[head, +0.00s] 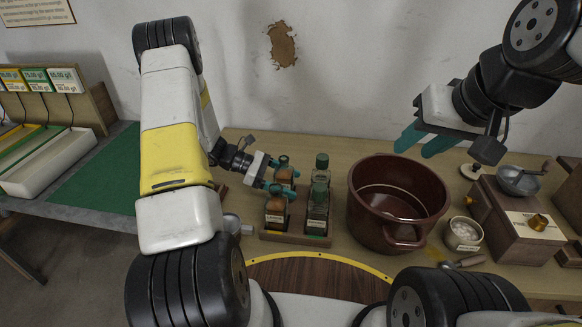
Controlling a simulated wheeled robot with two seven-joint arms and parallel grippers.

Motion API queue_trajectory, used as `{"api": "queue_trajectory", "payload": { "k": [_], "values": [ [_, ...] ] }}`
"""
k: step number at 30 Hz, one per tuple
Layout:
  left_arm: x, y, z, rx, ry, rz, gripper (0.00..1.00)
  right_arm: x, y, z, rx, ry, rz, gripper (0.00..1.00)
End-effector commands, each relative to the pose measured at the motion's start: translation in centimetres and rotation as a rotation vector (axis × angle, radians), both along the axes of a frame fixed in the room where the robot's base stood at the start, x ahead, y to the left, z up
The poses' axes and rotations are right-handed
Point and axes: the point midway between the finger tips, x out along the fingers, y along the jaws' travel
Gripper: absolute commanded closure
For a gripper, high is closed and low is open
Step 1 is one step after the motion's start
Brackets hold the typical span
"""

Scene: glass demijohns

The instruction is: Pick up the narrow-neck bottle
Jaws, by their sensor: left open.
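Several small bottles stand in a wooden rack (270,237) on the table. The left column has a brown-filled bottle in front (276,211) and another behind it (284,174). The right column has a green glass bottle in front (317,207) and a taller one behind (321,168). I cannot tell for sure which is the narrow-neck bottle. My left gripper (281,180) is open, its teal fingers at the rear brown-filled bottle and partly covering it; contact is unclear. My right gripper (424,142) is open and empty, above the table behind the brown pot.
A large brown pot (372,222) stands just right of the rack. Further right are a small white bowl (463,233) and a wooden grinder (515,225) with a metal bowl. A side table with a green mat (95,182) and trays is at left.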

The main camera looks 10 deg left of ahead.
Motion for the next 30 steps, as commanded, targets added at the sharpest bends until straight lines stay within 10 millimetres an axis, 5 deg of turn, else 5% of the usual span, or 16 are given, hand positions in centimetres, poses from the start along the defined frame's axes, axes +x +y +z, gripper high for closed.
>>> {"api": "queue_trajectory", "payload": {
  "k": [5,13,24,30],
  "values": [
    [0.0,-1.8,-0.7,0.0,0.0,0.0,0.24,0.0,0.0,0.0,0.0,0.0,0.0,0.64],
    [0.0,-1.9,-0.8,0.0,-0.001,0.001,0.26,0.0,0.0,0.0,0.0,0.0,0.0,0.64],
    [0.0,-1.9,-0.8,0.0,-0.001,0.001,0.98,0.0,0.0,0.0,0.0,0.0,0.0,0.64],
    [0.1,-1.9,-0.7,-0.001,-0.002,0.0,1.0,0.0,0.0,0.0,0.0,0.0,0.0,0.64]
  ]
}}
